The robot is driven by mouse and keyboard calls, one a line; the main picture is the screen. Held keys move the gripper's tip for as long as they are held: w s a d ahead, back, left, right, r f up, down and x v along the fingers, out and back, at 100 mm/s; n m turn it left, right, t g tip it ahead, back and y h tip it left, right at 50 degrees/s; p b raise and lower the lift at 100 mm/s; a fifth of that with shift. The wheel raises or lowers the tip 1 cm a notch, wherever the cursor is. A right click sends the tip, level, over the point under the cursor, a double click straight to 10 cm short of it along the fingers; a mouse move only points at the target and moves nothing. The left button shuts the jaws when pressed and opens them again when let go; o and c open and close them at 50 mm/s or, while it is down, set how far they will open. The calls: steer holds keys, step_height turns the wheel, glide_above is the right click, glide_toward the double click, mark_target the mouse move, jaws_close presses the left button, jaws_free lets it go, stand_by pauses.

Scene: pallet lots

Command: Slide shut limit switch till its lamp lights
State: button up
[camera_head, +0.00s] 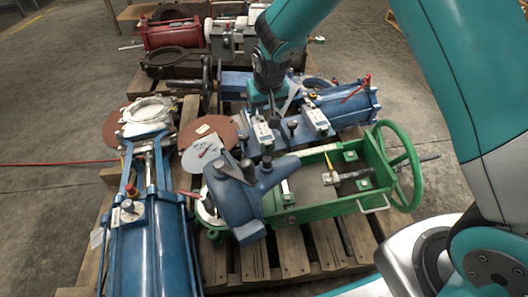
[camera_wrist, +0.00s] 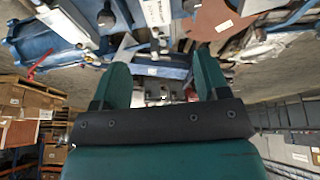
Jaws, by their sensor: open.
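Two small white-faced boxes that look like limit switches sit on the blue valve assembly in the middle of the pallet: a left one (camera_head: 263,134) and a right one (camera_head: 315,118). I cannot tell which one the task means, and no lit lamp can be made out. White-faced boxes also show at the top of the wrist view (camera_wrist: 156,11). My gripper (camera_head: 273,106) points down just above and behind the switches, over the blue assembly. In the wrist view its two green fingers (camera_wrist: 162,65) stand apart with nothing held between them.
A green frame with a handwheel (camera_head: 400,165) lies in front on the wooden pallet (camera_head: 290,254). A blue cylinder (camera_head: 150,250) lies at left, and another (camera_head: 345,103) at right. Red and grey units (camera_head: 168,33) stand behind. Concrete floor is open at left.

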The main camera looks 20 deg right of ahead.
mark_target(267, 133)
steer(key=b+x, duration=0.2)
steer(key=x, duration=0.5)
steer(key=b+x, duration=0.3)
steer(key=x, duration=0.4)
steer(key=b+x, duration=0.3)
steer(key=x, duration=0.4)
steer(key=shift+w+d, duration=0.3)
steer(key=shift+d, duration=0.1)
steer(key=shift+r, duration=0.1)
steer(key=c, duration=1)
steer(key=shift+o, duration=0.2)
steer(key=shift+d+r+p, duration=0.2)
steer(key=shift+d+p, duration=0.05)
steer(key=shift+p, duration=0.35)
steer(key=shift+d+f, duration=0.2)
steer(key=o, duration=1)
steer(key=shift+c, duration=0.2)
steer(key=shift+r, duration=0.1)
